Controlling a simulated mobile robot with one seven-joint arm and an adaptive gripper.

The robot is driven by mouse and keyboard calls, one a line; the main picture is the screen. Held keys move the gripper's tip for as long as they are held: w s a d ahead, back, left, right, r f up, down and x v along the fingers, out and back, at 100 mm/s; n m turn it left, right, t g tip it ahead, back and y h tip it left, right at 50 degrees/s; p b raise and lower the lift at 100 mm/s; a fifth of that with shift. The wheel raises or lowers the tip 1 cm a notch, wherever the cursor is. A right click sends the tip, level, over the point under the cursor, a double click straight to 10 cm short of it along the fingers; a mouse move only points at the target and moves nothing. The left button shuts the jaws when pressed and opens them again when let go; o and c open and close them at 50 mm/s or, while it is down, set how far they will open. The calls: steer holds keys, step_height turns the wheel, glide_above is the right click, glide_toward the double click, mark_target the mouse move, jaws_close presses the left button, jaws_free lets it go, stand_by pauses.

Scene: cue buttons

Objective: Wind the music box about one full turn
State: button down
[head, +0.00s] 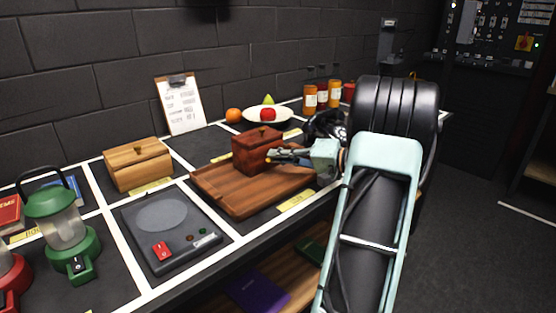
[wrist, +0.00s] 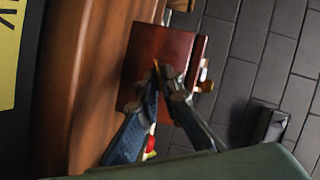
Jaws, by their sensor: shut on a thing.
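The music box (head: 252,152), a dark red-brown wooden box, sits upright on a wooden board (head: 240,203) on the bench. In the wrist view the box (wrist: 150,45) appears turned on its side, with the board (wrist: 95,85) to its left. My gripper (head: 274,156) reaches in from the right to the box's right face. In the wrist view my gripper (wrist: 160,84) has its fingertips close together at that face, shut on a small brass-coloured winding key (wrist: 155,66). Most of the key is hidden between the fingers, so its angle cannot be told.
A lighter wooden box (head: 138,165) stands to the left. A grey panel (head: 172,238) with a red switch lies in front, with a green lantern (head: 62,222) left of it. A plate of fruit (head: 282,115) and several jars stand behind. Yellow labels mark the bench.

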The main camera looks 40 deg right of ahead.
steer(key=shift+d+f+m+t+y, duration=0.15)
steer(key=shift+m+t+y, duration=0.3)
steer(key=shift+m, duration=0.95)
steer(key=c, duration=2.2)
jaws_free()
steer(key=v, duration=1.2)
